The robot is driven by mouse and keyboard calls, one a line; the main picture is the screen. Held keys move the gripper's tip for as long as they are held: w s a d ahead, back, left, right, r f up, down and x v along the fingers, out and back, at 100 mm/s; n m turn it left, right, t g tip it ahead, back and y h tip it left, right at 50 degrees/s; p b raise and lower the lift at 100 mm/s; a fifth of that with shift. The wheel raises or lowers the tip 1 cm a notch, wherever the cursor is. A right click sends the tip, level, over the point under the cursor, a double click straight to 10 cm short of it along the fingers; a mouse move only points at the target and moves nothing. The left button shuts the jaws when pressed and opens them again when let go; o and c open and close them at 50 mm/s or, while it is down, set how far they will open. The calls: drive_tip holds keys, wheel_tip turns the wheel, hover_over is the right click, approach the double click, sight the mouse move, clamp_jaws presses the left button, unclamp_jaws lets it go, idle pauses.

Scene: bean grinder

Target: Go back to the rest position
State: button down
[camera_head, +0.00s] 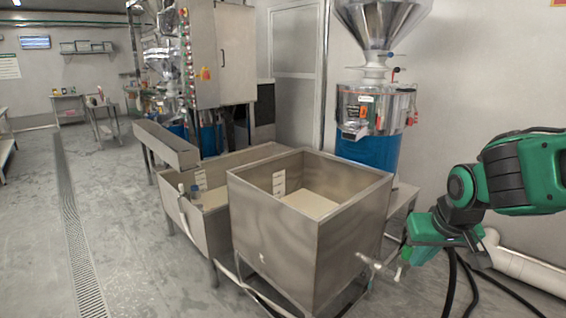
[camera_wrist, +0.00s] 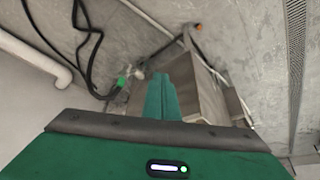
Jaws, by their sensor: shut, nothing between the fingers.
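My gripper (camera_wrist: 160,95) shows in the wrist view as two green fingers pressed together, with nothing between them. In the head view my green arm reaches in from the right edge, and its end hangs low beside the right side of the front metal bin (camera_head: 275,235). The exact fingertips are hard to make out there. The bin also shows in the wrist view (camera_wrist: 207,92), beyond and to the right of the fingers. I cannot tell whether the fingers touch anything.
A second metal bin (camera_head: 208,232) stands behind and left of the front one. A grinder with a blue base (camera_head: 372,152) stands at the back right. Black hoses (camera_head: 452,285) and a white pipe (camera_head: 522,265) run near my arm. Floor at left is open, with a drain grate (camera_head: 82,270).

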drive_tip(key=s+d+f+m+g, duration=0.1)
drive_tip(key=s+d, duration=0.4)
drive_tip(key=s, duration=0.6)
drive_tip(key=s+d+m+g, duration=0.4)
drive_tip(key=s+d, duration=0.1)
drive_tip(key=s, duration=0.6)
drive_tip(key=shift+d+f+y, duration=0.15)
drive_tip(key=shift+f+y, duration=0.15)
drive_tip(key=shift+f, duration=0.1)
